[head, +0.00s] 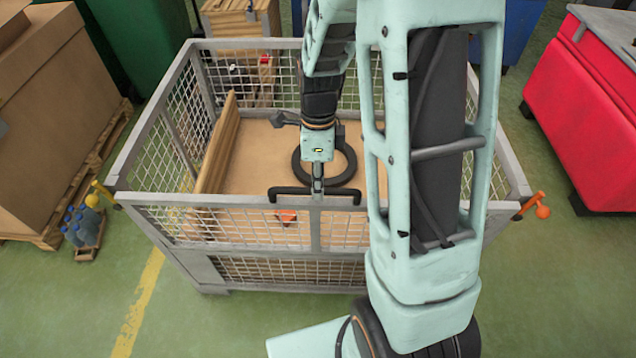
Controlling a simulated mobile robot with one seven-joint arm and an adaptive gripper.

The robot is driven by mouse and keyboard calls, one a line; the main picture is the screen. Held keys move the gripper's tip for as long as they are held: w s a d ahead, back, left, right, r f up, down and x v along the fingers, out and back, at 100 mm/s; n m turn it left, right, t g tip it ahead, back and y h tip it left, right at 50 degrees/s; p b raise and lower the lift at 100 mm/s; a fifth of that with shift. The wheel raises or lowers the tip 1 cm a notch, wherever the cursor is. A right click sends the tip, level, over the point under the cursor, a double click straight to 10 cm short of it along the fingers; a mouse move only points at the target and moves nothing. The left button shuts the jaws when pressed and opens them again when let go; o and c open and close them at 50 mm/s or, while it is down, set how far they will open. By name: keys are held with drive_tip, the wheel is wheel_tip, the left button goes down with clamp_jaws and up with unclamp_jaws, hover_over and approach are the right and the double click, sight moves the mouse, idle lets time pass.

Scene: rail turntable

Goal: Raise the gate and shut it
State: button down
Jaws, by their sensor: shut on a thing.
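The gate (250,216) is the upper mesh panel on the near side of a grey wire-mesh cage (150,125). It stands upright, or close to it, between the two front corner posts. A black bar handle (285,191) sits on its top rail. My gripper (318,187) comes down from above and is shut on the middle of the handle; the fingertips are small and partly hidden. My arm hides part of the gate's right side.
Inside the cage are a wooden board (217,145), a black ring (342,165) and a small orange item (287,217). A red bin (590,105) stands at right. The floor in front is clear.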

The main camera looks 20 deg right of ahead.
drive_tip(key=shift+w, duration=0.1)
drive_tip(key=w, duration=0.1)
drive_tip(key=w+d, duration=0.1)
drive_tip(key=w, duration=0.2)
drive_tip(key=shift+w+d+r, duration=0.1)
drive_tip(key=shift+w+d, duration=0.2)
drive_tip(key=shift+w, duration=0.1)
drive_tip(key=c, duration=1.9)
unclamp_jaws()
drive_tip(key=shift+w+d, duration=0.1)
drive_tip(key=shift+w, duration=0.05)
drive_tip(key=r, duration=1.1)
drive_tip(key=shift+w+d+r, duration=0.1)
drive_tip(key=shift+w+r, duration=0.3)
